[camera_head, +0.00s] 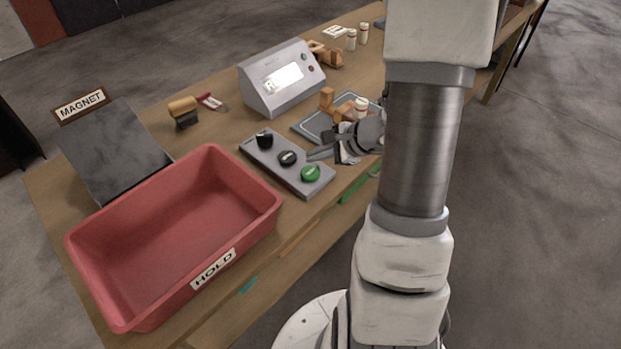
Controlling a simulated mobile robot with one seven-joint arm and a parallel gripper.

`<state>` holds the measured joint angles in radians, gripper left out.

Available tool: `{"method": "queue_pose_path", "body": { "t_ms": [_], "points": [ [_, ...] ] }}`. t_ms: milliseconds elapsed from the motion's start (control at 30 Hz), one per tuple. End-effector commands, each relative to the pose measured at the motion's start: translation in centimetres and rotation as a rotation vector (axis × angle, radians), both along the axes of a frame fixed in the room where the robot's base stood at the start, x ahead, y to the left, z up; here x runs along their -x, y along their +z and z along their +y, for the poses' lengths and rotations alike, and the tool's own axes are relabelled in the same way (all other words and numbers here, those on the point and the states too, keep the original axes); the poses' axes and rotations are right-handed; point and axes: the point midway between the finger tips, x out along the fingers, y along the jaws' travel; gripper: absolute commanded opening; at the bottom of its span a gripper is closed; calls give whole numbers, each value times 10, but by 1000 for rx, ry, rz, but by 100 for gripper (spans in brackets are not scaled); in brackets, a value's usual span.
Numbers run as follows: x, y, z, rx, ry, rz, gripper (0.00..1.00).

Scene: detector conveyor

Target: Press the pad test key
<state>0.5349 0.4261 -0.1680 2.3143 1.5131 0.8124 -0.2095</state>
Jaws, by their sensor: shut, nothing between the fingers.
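A grey control pad (272,161) lies on the wooden bench with three round keys in a row. A black key (264,139) is at the far left end, a dark key (287,158) with a light mark is in the middle, and a green key (310,173) is at the near right end. I cannot read which one is the test key. My gripper (311,156) is shut and empty. My arm hides part of the bench to the right.
A red HOLD bin (262,212) stands left of the pad. Behind are a grey console (256,93) with a lit screen, a brush (184,112) and a dark MAGNET plate (112,150). A grey tray (307,128) with wooden blocks lies beside my gripper.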

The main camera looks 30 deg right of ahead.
Motion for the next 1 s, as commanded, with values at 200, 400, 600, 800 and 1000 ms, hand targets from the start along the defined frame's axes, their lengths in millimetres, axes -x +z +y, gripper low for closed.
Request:
{"method": "queue_pose_path", "body": {
  "t_ms": [200,400,600,800,1000],
  "points": [
    [0,-20,0,1,1,-2,0],
    [0,-20,0,1,1,-2,0],
    [0,-19,0,1,1,0,0],
    [0,-19,0,1,1,0,0],
    [0,-19,0,1,1,0,0]
  ]
}}
